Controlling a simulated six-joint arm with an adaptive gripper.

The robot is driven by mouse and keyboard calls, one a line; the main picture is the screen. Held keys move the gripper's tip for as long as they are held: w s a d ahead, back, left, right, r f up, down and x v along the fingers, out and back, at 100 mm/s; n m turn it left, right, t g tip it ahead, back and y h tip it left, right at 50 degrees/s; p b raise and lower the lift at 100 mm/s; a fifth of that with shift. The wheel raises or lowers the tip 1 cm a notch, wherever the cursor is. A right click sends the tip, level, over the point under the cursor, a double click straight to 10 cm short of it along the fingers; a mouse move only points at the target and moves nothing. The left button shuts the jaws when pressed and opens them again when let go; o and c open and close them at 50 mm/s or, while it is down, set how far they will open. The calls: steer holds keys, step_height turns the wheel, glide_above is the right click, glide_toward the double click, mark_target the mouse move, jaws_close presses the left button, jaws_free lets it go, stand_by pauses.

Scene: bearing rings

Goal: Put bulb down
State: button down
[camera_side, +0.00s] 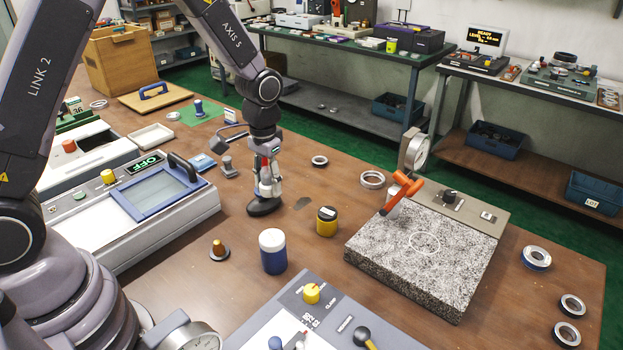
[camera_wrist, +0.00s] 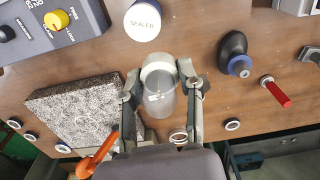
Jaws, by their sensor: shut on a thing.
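My gripper (camera_side: 266,186) points down over the wooden table, left of the granite plate. In the wrist view, its two fingers (camera_wrist: 160,74) are shut on the bulb (camera_wrist: 160,100), which shows as a pale, partly see-through rounded body with a whitish end. In the side view the fingers hide most of it. A dark oval shape (camera_side: 264,207) sits right below the fingertips, at or close to the table; I cannot tell whether it is part of the held thing.
A blue jar with a white lid (camera_side: 272,251) and a yellow jar (camera_side: 327,222) stand nearby. The granite plate (camera_side: 425,245) with an orange-handled tool (camera_side: 403,190) is to the right. A black, blue-collared piece (camera_wrist: 233,55) lies beside my gripper.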

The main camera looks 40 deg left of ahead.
steer(key=s+d+f, duration=0.2)
steer(key=s+d, duration=0.1)
steer(key=d, duration=0.6)
steer(key=s+d+f+n, duration=0.1)
steer(key=s+d+f, duration=0.2)
steer(key=d, duration=0.7)
steer(key=shift+s+d+n, duration=0.2)
steer(key=shift+s+n, duration=0.1)
steer(key=shift+s, duration=0.15)
steer(key=shift+f, duration=0.1)
glide_above(392, 313)
steer(key=s+a, duration=0.1)
step_height(392, 313, down, 8)
steer(key=shift+s, duration=0.15)
steer(key=shift+w+d+f, duration=0.25)
steer(key=shift+w+f, duration=0.1)
steer(key=shift+f, duration=0.15)
steer(key=shift+w+d+f, duration=0.15)
steer(key=shift+w+f, duration=0.05)
steer(key=shift+f, duration=0.7)
steer(key=shift+w+d+f, duration=0.1)
steer(key=shift+w+f, duration=0.05)
steer(key=shift+f, duration=0.75)
steer(key=shift+f, duration=0.1)
